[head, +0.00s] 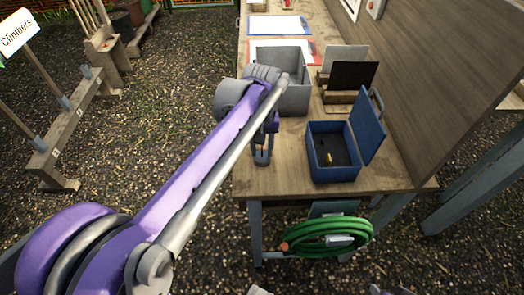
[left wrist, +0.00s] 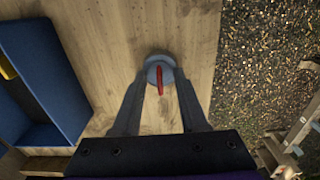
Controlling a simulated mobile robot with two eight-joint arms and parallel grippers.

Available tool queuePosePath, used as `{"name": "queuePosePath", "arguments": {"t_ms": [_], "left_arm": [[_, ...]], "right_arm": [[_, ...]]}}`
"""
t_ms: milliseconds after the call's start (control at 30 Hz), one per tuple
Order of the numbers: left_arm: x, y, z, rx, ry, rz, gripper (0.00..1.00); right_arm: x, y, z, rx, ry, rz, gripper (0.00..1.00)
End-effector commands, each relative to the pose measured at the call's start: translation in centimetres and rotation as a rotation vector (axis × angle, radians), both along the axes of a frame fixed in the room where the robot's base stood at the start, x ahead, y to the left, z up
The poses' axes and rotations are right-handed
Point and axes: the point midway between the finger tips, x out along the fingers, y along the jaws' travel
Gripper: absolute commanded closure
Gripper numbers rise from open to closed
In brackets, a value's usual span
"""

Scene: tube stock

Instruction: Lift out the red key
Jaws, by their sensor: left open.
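The red key (left wrist: 160,80) shows in the left wrist view as a thin red upright strip on a small round grey piece (left wrist: 153,63) on the wooden table. My left gripper (left wrist: 161,88) is open, with one finger on each side of the red key. I cannot tell whether the fingers touch the grey piece. In the head view my left gripper (head: 262,158) points down at the table's left front part, and the key cannot be made out there. My right gripper is not in view.
A blue box (head: 334,174) with its lid open stands right of the gripper, with a small yellow thing (head: 329,159) inside. The wooden table (head: 285,183) ends close on the gripper's left.

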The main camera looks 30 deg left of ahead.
Motion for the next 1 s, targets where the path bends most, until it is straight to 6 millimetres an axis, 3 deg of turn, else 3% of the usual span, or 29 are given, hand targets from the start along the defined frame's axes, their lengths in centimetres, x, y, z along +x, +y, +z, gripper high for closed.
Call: {"name": "queuePosePath", "arguments": {"t_ms": [67,300,767,867,1000], "left_arm": [[0.0,0.0,0.0,0.000,0.000,0.000,0.57],[0.0,0.0,0.0,0.000,0.000,0.000,1.00],[0.0,0.0,0.1,0.000,0.000,0.000,1.00],[0.0,0.0,0.8,0.000,0.000,0.000,1.00],[0.0,0.0,3.2,0.000,0.000,0.000,1.00]], "right_arm": [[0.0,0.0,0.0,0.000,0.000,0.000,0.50],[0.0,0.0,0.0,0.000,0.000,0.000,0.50],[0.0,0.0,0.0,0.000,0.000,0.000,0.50],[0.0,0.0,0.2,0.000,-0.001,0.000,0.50],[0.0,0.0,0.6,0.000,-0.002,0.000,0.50]]}}
